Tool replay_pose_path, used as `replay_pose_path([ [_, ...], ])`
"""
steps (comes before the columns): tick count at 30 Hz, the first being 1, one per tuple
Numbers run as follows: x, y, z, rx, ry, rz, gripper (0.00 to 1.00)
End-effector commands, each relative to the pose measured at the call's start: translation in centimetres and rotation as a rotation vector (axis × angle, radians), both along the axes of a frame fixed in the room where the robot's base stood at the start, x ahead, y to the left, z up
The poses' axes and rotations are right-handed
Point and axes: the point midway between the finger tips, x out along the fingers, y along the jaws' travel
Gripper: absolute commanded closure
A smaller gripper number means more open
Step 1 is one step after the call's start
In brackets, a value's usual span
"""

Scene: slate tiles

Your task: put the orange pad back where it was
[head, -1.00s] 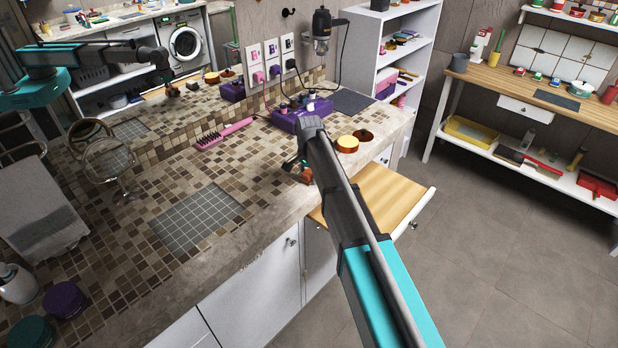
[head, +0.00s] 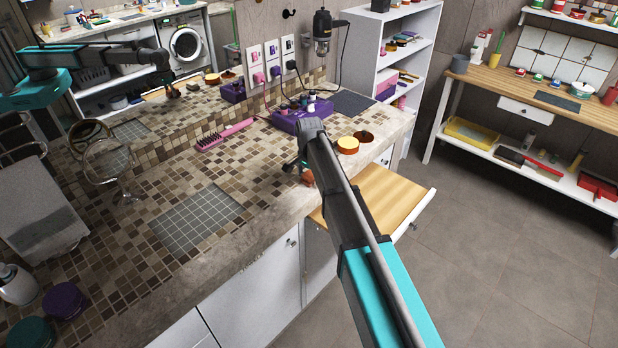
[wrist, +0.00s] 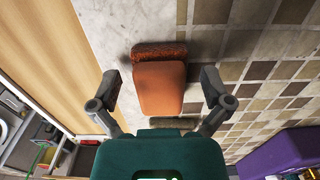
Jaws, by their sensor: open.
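The orange pad (wrist: 160,88) has a rough, brownish strip at its far end and rests on the pale front border of the counter, beside the mosaic tiles. In the head view, the orange pad (head: 308,178) shows only in part beside my arm. My gripper (wrist: 161,92) is open, with one finger on each side of the pad and a visible gap on both sides. In the head view my gripper (head: 297,168) is low over the counter's front edge, partly hidden by my arm.
A pink brush (head: 224,134) and a grey grid mat (head: 196,218) lie left. An open wooden-topped drawer (head: 378,200) juts out below. A mirror reflects my arm.

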Motion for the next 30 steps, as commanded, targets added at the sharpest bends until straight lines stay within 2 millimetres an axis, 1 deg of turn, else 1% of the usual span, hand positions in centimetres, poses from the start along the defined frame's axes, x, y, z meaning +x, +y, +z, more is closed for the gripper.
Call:
replay_pose_path([
  [8,0.0,0.0,1.2,0.000,0.000,0.000,0.01],
  [30,0.0,-0.1,7.3,0.000,0.000,-0.001,0.01],
])
